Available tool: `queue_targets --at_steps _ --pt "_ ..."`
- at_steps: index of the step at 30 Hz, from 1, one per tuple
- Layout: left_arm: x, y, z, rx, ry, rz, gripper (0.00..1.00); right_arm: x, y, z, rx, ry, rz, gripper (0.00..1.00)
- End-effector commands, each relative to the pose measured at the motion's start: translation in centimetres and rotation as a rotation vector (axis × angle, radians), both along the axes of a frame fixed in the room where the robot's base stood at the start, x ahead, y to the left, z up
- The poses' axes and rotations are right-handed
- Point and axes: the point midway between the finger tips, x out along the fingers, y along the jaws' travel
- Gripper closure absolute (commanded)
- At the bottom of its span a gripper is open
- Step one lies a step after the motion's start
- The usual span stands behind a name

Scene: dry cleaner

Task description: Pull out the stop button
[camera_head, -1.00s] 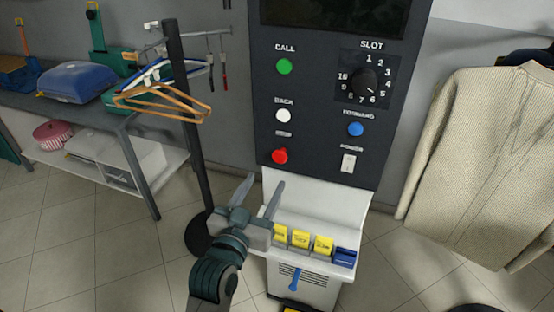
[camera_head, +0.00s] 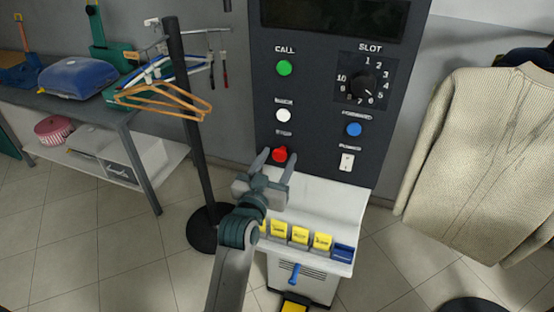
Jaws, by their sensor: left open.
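The red stop button (camera_head: 280,153) is at the lower left of the dark control panel (camera_head: 318,131), under its small label. My left gripper (camera_head: 275,158) is open in front of the panel. Its two fingers point up at the panel, one on each side of the red button in the picture. I cannot tell whether they touch the button or the panel. My right gripper is not in view.
A white back button (camera_head: 284,116), a green call button (camera_head: 284,68), a blue forward button (camera_head: 354,130), a power switch (camera_head: 347,162) and a slot dial (camera_head: 364,84) share the panel. A dark pole with hangers (camera_head: 165,104) stands left; a cream cardigan (camera_head: 482,160) hangs right.

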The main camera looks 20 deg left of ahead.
Motion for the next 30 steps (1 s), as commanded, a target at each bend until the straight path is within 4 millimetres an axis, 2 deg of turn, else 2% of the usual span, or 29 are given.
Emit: queue_targets --at_steps 1,6,7,8,11,18,26,27,29,30 --pt "0.0 0.0 0.0 0.0 0.0 0.0 0.49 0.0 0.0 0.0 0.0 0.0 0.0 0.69" --pt "0.0 0.0 0.0 0.0 0.0 0.0 0.9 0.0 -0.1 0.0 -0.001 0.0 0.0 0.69" --pt "0.0 0.0 0.0 0.0 0.0 0.0 0.97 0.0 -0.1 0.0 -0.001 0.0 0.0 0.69" --pt "0.0 0.0 0.0 0.0 0.0 0.0 1.0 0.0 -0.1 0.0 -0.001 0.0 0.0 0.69" --pt "-0.1 0.0 0.0 0.0 0.001 0.0 1.0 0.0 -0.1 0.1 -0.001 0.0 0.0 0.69" --pt "-1.8 0.1 0.1 0.001 0.003 0.0 1.0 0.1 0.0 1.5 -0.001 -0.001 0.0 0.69" --pt "-1.9 0.1 -0.1 0.0 0.002 0.0 1.0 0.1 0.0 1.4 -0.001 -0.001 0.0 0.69" --pt "-1.9 0.1 -0.1 0.0 0.002 0.0 0.66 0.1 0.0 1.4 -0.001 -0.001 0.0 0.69" --pt "-1.9 0.1 -0.1 0.0 0.002 0.0 0.52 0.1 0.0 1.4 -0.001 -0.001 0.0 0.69" --pt "-1.9 0.1 -0.1 0.0 0.002 0.0 0.49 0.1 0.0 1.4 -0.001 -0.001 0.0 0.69"
